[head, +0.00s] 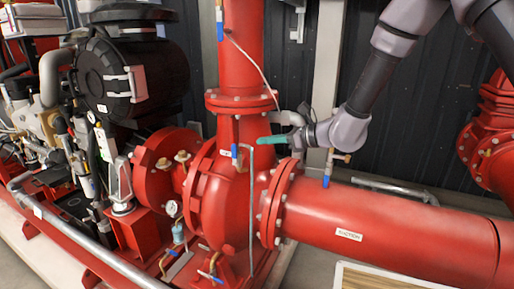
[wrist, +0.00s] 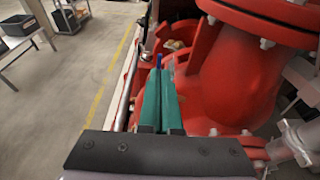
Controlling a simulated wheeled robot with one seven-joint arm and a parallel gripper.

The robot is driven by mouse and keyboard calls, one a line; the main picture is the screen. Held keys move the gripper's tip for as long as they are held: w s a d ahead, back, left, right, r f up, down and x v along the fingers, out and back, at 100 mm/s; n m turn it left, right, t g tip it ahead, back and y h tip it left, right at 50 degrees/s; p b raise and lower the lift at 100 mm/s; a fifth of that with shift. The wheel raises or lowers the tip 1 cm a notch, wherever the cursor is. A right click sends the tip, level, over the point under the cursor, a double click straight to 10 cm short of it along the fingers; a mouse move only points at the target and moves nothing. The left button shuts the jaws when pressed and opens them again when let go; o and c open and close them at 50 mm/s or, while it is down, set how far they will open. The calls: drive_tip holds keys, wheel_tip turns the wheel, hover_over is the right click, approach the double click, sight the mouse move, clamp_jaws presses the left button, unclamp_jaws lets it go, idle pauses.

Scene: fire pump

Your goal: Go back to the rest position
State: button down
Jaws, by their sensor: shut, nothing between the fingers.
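My gripper (head: 268,140) shows in the head view in front of the red pump casing, at the end of my grey arm that reaches in from the upper right. Its green fingers point left. In the wrist view my gripper (wrist: 158,72) has its two green fingers side by side and closed, with nothing held. A small blue-handled valve (wrist: 159,60) shows just beyond the fingertips there. I cannot tell whether the fingers touch anything.
The red suction pipe (head: 400,228) runs right from the red pump casing (head: 225,205). A vertical red pipe (head: 240,50) rises above it. A black round housing (head: 130,75) stands left. A blue-handled valve (head: 327,180) sits on the suction pipe. Open floor (wrist: 60,90) lies left in the wrist view.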

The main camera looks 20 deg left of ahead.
drive_tip(key=s+d+r+n+g+h, duration=0.15)
drive_tip(key=d+r+n, duration=0.25)
drive_tip(key=d+r, duration=0.5)
drive_tip(key=s+d+r+n+t+h, duration=0.1)
drive_tip(key=s+d+r+n+h, duration=0.15)
drive_tip(key=d+r+n, duration=0.5)
drive_tip(key=s+d+r+n+t+h, duration=0.1)
drive_tip(key=s+d+r+t+h, duration=0.1)
drive_tip(key=d, duration=0.8)
drive_tip(key=s+d+r+n+t+h, duration=0.1)
drive_tip(key=s+d+h, duration=0.3)
drive_tip(key=d, duration=0.7)
drive_tip(key=s+d+r+n+t+h, duration=0.1)
drive_tip(key=s+d+r+t+h, duration=0.1)
drive_tip(key=d, duration=0.9)
drive_tip(key=shift+s+r+t+h, duration=0.35)
drive_tip(key=shift+s+t+h, duration=0.05)
drive_tip(key=shift+t, duration=0.35)
drive_tip(key=shift+a+n, duration=0.1)
drive_tip(key=shift+n, duration=0.15)
